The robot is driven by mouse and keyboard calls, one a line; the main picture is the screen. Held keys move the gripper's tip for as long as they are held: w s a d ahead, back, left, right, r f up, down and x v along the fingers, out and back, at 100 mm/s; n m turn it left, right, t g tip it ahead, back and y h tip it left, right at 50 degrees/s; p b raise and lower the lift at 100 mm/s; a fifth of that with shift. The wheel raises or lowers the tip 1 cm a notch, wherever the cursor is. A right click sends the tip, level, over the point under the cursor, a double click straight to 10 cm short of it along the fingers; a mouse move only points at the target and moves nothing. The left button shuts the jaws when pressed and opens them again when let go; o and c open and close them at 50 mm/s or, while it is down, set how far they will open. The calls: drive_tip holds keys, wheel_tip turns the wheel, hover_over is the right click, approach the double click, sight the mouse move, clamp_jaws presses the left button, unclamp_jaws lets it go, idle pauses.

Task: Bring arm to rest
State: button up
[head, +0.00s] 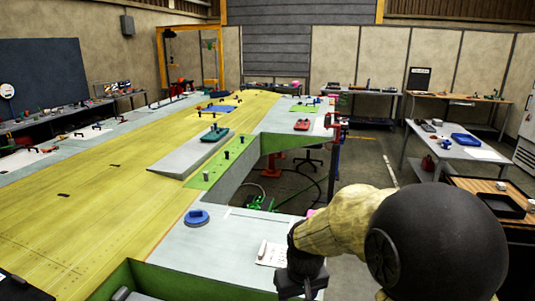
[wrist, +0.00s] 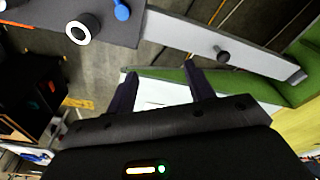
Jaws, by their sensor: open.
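My arm reaches in from the right of the head view, its large dark joint and tan link in front of the workbench. My gripper (head: 302,287) hangs at the bottom of that view, near the front edge of the grey jig table (head: 225,255). Its fingertips are cut off or hidden there. In the wrist view my gripper (wrist: 163,82) shows two dark fingers set apart, with nothing between them. Behind them are a pale surface and a green surface (wrist: 180,76).
A blue round tool (head: 196,217) and a white paper (head: 270,253) lie on the grey table. A long yellow wing panel (head: 90,205) fills the left. A side table (head: 470,150) and dark tray (head: 500,205) stand right. Open floor (head: 365,165) lies between.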

drive_tip(key=s+d+f+m+t, duration=0.1)
drive_tip(key=s+d+f+m, duration=0.1)
drive_tip(key=s+d, duration=0.6)
drive_tip(key=shift+s+d+m, duration=0.25)
drive_tip(key=shift+s+m, duration=0.35)
drive_tip(key=shift+s, duration=0.5)
drive_tip(key=shift+w+f, duration=0.1)
drive_tip(key=shift+d, duration=0.1)
drive_tip(key=shift+s, duration=0.25)
drive_tip(key=shift+w, duration=0.1)
